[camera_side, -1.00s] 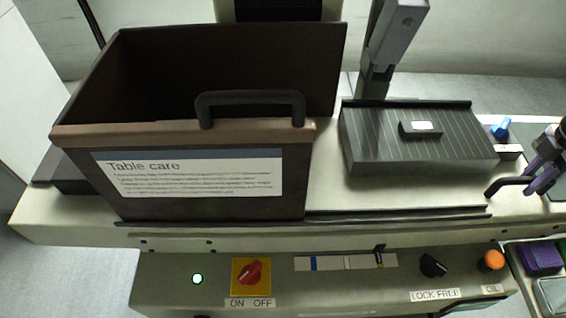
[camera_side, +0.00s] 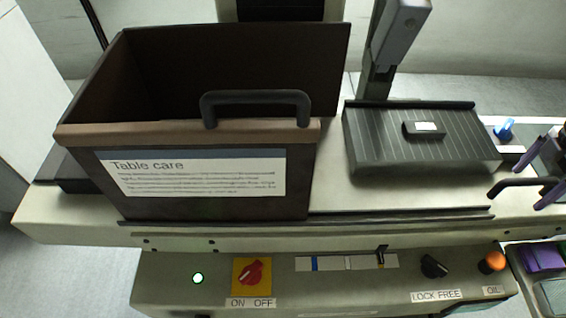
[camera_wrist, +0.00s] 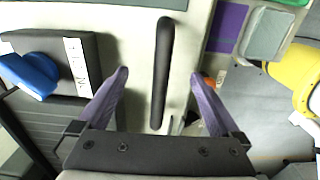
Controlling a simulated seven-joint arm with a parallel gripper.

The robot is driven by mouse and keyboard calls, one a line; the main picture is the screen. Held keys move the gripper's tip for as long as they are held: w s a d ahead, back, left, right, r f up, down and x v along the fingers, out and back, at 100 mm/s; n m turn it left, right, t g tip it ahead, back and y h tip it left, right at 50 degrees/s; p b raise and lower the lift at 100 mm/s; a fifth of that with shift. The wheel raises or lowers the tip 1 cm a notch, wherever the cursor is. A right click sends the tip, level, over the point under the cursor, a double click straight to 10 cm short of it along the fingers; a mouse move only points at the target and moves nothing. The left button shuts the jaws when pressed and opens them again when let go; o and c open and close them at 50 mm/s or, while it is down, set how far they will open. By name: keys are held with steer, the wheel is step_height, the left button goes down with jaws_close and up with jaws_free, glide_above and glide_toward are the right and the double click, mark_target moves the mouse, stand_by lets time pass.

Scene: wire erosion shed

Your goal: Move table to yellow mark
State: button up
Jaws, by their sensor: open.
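The table, a dark grooved slab (camera_side: 390,148), lies on the pale machine bed right of the brown box. A black bar handle (camera_side: 510,184) stands at its right; its joint to the table is not clear. A scale strip (camera_side: 333,263) on the front panel has a blue mark (camera_side: 314,264) and a yellow mark (camera_side: 380,263) near its right end. A dark pointer (camera_side: 381,252) stands at about the yellow mark. My gripper (camera_side: 527,188) is open at the handle. In the wrist view the handle (camera_wrist: 161,75) runs between the purple fingers (camera_wrist: 160,74), apart from both.
The tall brown box labelled "Table care" (camera_side: 190,209) fills the left. The panel carries a red switch (camera_side: 252,272), a LOCK/FREE knob (camera_side: 433,266) and an orange OIL button (camera_side: 492,262). A blue knob (camera_side: 504,130) is near the gripper. Purple and green trays sit at the lower right.

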steer(key=shift+r, duration=0.1)
steer(key=shift+r, duration=3.9)
steer(key=shift+r, duration=0.35)
steer(key=s+r+m+t, duration=0.3)
steer(key=s+r+t, duration=0.1)
steer(key=s+r, duration=0.6)
steer(key=s+a+f+m+t, duration=0.1)
steer(key=s+f+m, duration=0.3)
steer(key=s+m, duration=0.7)
steer(key=m, duration=0.4)
steer(key=shift+t, duration=0.3)
